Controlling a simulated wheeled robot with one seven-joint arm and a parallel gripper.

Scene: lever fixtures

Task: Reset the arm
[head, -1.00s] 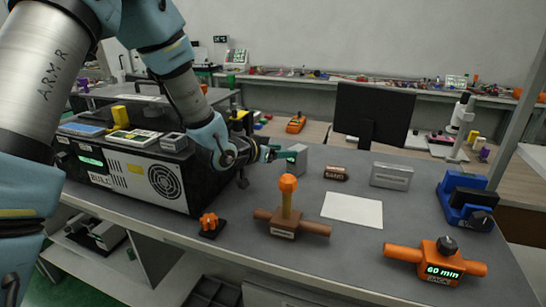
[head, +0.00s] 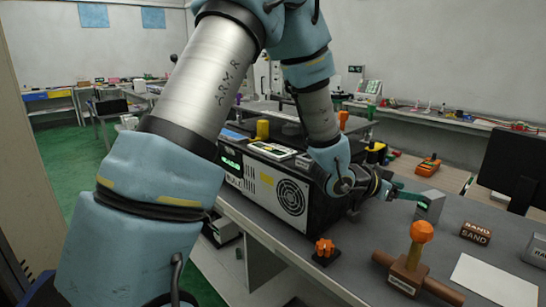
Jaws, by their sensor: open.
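My arm (head: 205,90), blue and silver and marked "ARM R", fills the left and middle of the head view and reaches down over the bench. My gripper (head: 408,195) is open, with teal fingers pointing right at a small grey block (head: 431,207). The fingertips overlap the block's left side in the picture; whether they touch it I cannot tell. The space between the fingers is hard to see.
A black and white machine (head: 262,187) stands beside and behind my forearm. An upright lever with an orange knob (head: 421,232), a small orange knob (head: 325,247), a "SAND" block (head: 475,233) and a white sheet (head: 495,282) are on the bench. Green floor lies left.

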